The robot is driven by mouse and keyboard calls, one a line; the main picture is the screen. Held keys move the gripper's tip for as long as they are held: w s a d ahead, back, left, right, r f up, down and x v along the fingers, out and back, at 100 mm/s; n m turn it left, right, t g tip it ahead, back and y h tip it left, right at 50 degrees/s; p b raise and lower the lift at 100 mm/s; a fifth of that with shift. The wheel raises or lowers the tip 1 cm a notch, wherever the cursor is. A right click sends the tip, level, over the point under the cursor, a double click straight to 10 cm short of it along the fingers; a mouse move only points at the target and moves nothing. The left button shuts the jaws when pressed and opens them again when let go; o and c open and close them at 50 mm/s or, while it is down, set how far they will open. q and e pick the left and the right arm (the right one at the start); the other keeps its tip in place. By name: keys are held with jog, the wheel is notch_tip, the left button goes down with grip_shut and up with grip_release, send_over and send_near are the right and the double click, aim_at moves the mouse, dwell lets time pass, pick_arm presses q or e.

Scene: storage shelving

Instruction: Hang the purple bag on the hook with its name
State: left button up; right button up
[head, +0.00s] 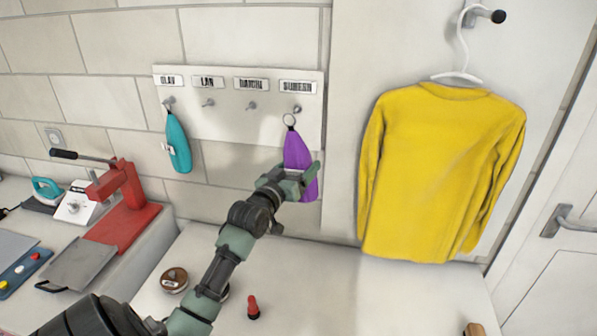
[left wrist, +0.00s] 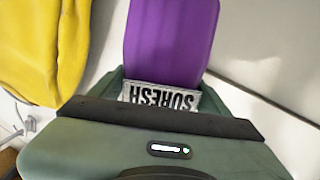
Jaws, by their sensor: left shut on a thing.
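The purple bag (head: 298,150) hangs upright in front of the white hook board (head: 228,127). My left gripper (head: 297,184) is shut on its lower part. In the left wrist view the purple bag (left wrist: 170,40) has a tag (left wrist: 160,96) reading SURESH between the fingers. The bag's ring (head: 289,120) is just below and left of the rightmost hook (head: 297,109), under the label that seems to read SURESH (head: 298,87). I cannot tell whether the ring is around this hook or only in front of it. My right gripper is not in view.
A teal bag (head: 178,145) hangs at the leftmost hook; the two middle hooks are empty. A yellow shirt (head: 440,170) hangs close on the right. Below are a white counter (head: 330,290), a round tin (head: 174,280), a red-topped piece (head: 253,306) and a red press (head: 125,200).

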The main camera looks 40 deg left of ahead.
pick_arm(q)
jog(key=w, duration=0.1)
jog(key=w+a+b, duration=0.1)
jog(key=shift+w+f, duration=0.3)
jog(key=shift+f, duration=0.05)
jog(key=w+a+b, duration=0.2)
jog(key=w+b, duration=0.1)
jog(key=shift+w+f, duration=0.1)
jog(key=shift+w, duration=0.05)
jog(key=shift+w+a+f+b, duration=0.3)
jog(key=shift+w+b, duration=0.15)
jog(key=shift+w, duration=0.1)
dwell(0.4)
